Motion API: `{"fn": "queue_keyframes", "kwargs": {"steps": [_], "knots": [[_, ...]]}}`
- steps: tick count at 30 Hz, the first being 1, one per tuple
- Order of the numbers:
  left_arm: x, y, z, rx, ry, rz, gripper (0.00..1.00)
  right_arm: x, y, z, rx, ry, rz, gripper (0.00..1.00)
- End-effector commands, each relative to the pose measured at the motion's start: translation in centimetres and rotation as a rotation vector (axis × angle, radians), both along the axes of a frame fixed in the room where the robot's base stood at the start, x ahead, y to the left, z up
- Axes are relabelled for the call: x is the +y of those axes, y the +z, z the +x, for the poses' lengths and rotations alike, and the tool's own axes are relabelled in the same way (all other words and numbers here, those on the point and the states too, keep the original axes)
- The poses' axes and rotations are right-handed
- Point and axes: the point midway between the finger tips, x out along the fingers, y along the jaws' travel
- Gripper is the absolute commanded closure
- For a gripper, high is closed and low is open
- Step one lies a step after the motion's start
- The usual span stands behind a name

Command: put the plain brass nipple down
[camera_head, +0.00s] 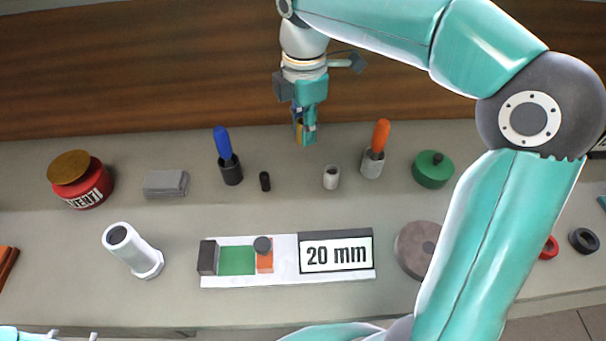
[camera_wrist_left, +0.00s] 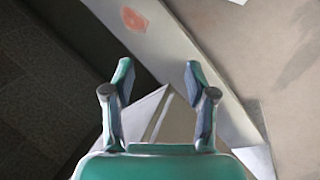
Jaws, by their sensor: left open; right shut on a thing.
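My right gripper (camera_head: 305,138) points down at the back of the bench, close to the wooden back panel. It is shut on the plain brass nipple (camera_head: 298,129), of which only a small yellowish strip shows; the fingers hide the rest. I cannot tell whether the nipple touches the bench. My left gripper (camera_wrist_left: 158,85) is open and empty in the left wrist view, over a pale edge and a dark floor. Only a bit of the left arm shows at the lower left of the head view.
Behind the 20 mm gauge block (camera_head: 250,280) stand a grey fitting (camera_head: 331,177), a small black piece (camera_head: 265,181), a blue-handled tool (camera_head: 223,142) and an orange-handled tool (camera_head: 381,135) in holders. A green lidded tin (camera_head: 433,170) is at right, a red jar (camera_head: 85,190) at left.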

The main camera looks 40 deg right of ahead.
Motion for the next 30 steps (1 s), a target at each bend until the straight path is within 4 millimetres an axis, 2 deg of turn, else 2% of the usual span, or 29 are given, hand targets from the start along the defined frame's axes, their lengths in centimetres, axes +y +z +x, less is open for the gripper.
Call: {"fn": "queue_keyframes", "kwargs": {"steps": [1, 3, 9, 12, 17, 24, 30], "knots": [[0.0, -0.4, 0.0, 0.000, 0.000, 0.000, 0.43, 0.0, -1.7, 0.0, 0.006, 0.001, -0.001, 1.00], [0.0, -0.7, 0.0, 0.000, 0.000, 0.000, 0.43, 0.1, -3.6, 0.0, 0.006, 0.002, 0.000, 1.00], [0.0, -1.1, 0.0, 0.000, 0.000, 0.000, 0.43, 0.2, -8.1, 0.2, 0.004, 0.006, 0.000, 1.00], [0.0, -1.1, 0.0, 0.000, 0.000, 0.000, 0.43, 0.2, -9.3, 0.2, 0.001, 0.006, -0.001, 1.00], [0.0, -1.2, 0.0, 0.000, 0.000, 0.000, 0.43, 0.3, -10.2, 0.3, 0.000, 0.006, -0.001, 1.00], [0.0, -1.5, 0.0, 0.000, 0.000, 0.000, 0.43, 0.3, -13.5, 0.2, 0.003, 0.006, 0.000, 1.00], [0.0, -1.5, 0.0, 0.000, 0.000, 0.000, 0.43, 0.3, -14.1, 0.3, -0.001, 0.007, 0.000, 1.00]]}}
